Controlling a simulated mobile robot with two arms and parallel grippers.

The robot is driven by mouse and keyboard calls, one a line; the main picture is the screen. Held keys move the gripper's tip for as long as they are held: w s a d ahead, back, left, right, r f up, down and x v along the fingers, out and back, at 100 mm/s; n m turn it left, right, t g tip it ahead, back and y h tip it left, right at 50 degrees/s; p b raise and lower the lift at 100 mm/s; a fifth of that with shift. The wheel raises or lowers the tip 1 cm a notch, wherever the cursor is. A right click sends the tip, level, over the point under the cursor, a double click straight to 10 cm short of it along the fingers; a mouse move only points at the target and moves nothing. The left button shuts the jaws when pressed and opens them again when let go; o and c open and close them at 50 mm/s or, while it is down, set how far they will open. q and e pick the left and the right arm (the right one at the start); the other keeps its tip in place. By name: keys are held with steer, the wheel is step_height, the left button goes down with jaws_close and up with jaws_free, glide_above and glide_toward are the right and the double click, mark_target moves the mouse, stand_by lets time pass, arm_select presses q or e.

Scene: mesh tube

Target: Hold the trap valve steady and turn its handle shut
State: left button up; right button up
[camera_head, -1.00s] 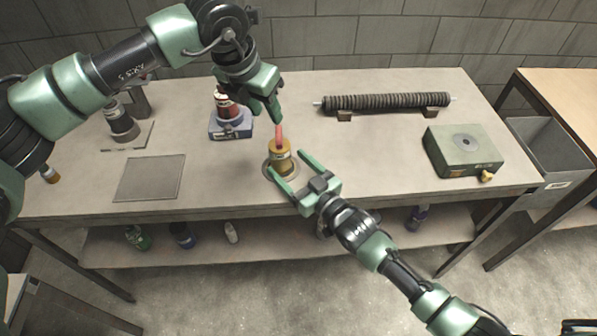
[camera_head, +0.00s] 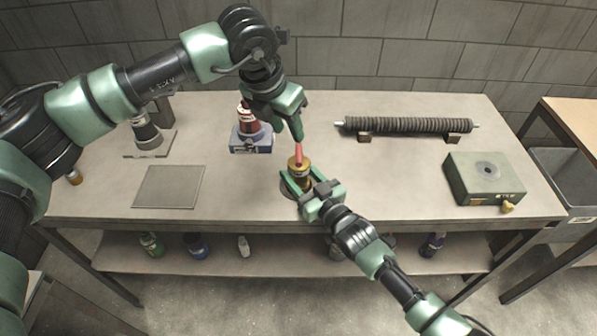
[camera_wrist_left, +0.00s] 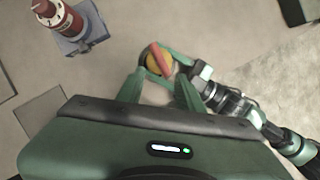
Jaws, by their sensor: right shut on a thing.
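The trap valve (camera_head: 300,172) is a small brass-coloured body with a red handle (camera_head: 298,153) on top. It stands upright on a round base near the table's front middle. My right gripper (camera_head: 298,180) is shut on the valve body, one finger on each side. My left gripper (camera_head: 298,132) is above the handle, pointing down. In the left wrist view its two fingers (camera_wrist_left: 156,88) are apart with nothing between them. The valve (camera_wrist_left: 158,60) and its red bar handle (camera_wrist_left: 155,62) show just beyond the fingertips.
A red-topped device on a blue base (camera_head: 250,140) stands left of the valve. A ribbed dark tube (camera_head: 405,125) lies on supports at the back right. A green box (camera_head: 482,180) is at the right. A flat grey plate (camera_head: 168,187) lies front left.

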mark_target(299, 152)
arm_select(q)
steer(key=w+d+r+n+g+y, duration=0.2)
steer(key=w+d+r+n+g, duration=0.1)
steer(key=n, duration=0.4)
steer(key=f, duration=1.1)
steer(key=shift+w+a+f, duration=0.15)
steer(key=shift+a+f, duration=0.1)
steer(key=shift+f, duration=0.15)
jaws_close()
